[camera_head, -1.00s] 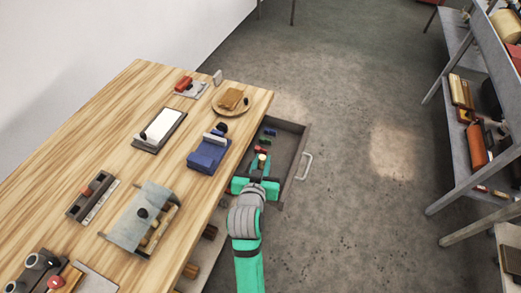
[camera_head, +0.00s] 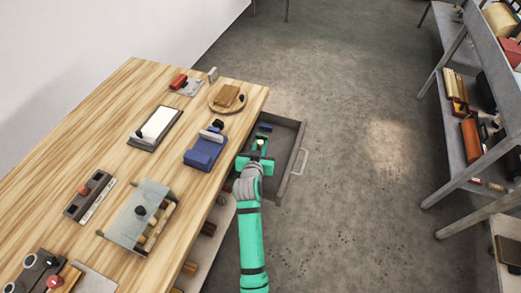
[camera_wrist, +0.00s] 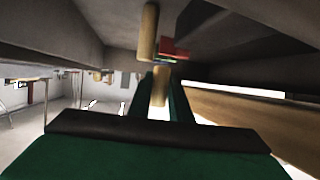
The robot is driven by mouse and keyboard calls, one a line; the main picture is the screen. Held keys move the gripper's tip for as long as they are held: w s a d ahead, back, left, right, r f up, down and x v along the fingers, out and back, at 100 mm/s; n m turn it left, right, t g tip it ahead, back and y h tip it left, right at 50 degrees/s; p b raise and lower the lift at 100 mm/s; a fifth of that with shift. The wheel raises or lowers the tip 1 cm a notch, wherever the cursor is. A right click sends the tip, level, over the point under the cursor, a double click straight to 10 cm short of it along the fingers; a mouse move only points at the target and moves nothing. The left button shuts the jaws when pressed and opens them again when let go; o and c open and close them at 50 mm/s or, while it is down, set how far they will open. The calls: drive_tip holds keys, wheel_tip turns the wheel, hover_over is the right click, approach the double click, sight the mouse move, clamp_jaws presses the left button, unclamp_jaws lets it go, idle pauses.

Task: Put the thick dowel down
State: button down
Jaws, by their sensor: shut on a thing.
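My gripper (camera_head: 259,155) is over the open drawer (camera_head: 297,150) at the table's right edge. It is shut on a pale wooden dowel, the thick dowel (camera_head: 261,142), whose light end shows at the fingertips. In the wrist view, the green fingers (camera_wrist: 162,98) stand on both sides of this dowel (camera_wrist: 159,88). Whether the dowel touches the drawer is unclear. Another tan dowel (camera_wrist: 149,30) and a red block (camera_wrist: 174,47) show past the fingertips in the wrist view. My arm hides part of the drawer.
The drawer has grey walls and a light handle (camera_head: 304,160); its right part looks clear. A shelf (camera_head: 455,135) stands at the right, with open floor between.

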drive_tip(key=shift+f, duration=1.15)
drive_tip(key=shift+f, duration=0.3)
drive_tip(key=shift+f, duration=0.35)
drive_tip(key=c, duration=1.6)
unclamp_jaws()
drive_tip(key=shift+s+f, duration=0.1)
drive_tip(key=shift+c, duration=0.2)
drive_tip(key=shift+f, duration=0.1)
drive_tip(key=shift+r, duration=0.45)
drive_tip(key=v, duration=1.2)
drive_tip(key=shift+r, duration=0.45)
